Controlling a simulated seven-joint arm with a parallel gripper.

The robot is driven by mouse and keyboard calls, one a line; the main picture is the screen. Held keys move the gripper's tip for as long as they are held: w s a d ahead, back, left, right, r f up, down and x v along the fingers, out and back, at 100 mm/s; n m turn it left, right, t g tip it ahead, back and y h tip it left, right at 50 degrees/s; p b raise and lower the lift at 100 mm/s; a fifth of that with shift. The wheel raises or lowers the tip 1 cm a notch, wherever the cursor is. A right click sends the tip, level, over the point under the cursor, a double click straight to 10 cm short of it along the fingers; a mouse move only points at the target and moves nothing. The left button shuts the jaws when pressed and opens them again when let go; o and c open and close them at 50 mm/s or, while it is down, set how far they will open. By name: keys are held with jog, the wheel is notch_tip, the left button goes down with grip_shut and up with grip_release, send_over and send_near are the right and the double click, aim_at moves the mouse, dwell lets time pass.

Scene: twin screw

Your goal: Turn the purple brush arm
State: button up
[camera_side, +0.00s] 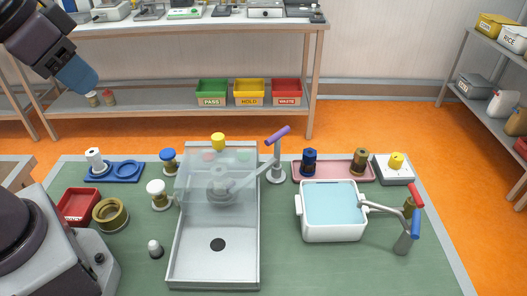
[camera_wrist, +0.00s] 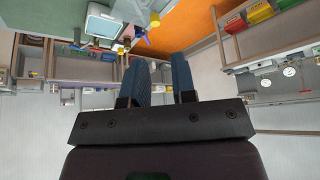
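The purple brush arm (camera_side: 277,135) is a purple handle on a grey upright post with a round foot. It stands on the green bench, right of the clear-covered grey tray. A pale grey arm (camera_side: 251,178) reaches from the post down left toward the tray's round fitting. My gripper (camera_side: 85,82) is high at the upper left, far from the handle. In the wrist view my gripper (camera_wrist: 161,62) shows two blue fingers with a gap and nothing between them. The wrist view looks across the room; its small purple-blue thing cannot be identified for sure.
The grey tray (camera_side: 176,260) has a clear cover and a yellow knob (camera_side: 218,141). Right of the handle are a pink tray (camera_side: 335,175) with two spools, a white tub (camera_side: 333,231), and a post with red and blue handles (camera_side: 411,225).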

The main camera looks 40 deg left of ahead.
jog(key=shift+o, duration=1.1)
jog(key=shift+w+f+g, duration=0.7)
jog(key=shift+w+f, duration=0.05)
jog(key=shift+f, duration=0.15)
jog(key=shift+w+d+f+g+h, duration=0.35)
jog(key=shift+w+d+f+g, duration=0.8)
jog(key=shift+w, duration=3.95)
jog(key=shift+w+d+f+g+h, duration=0.55)
jog(key=shift+w+f, duration=1.1)
jog(key=shift+w, duration=3.45)
jog(key=shift+w+d+f+g+h, duration=0.3)
jog(key=shift+w+d+f, duration=1)
jog(key=shift+w, duration=3.8)
jog(key=x, duration=1.2)
jog(key=shift+s+a+f, duration=0.1)
jog(key=shift+a+f, duration=0.1)
jog(key=shift+f, duration=0.05)
grip_shut()
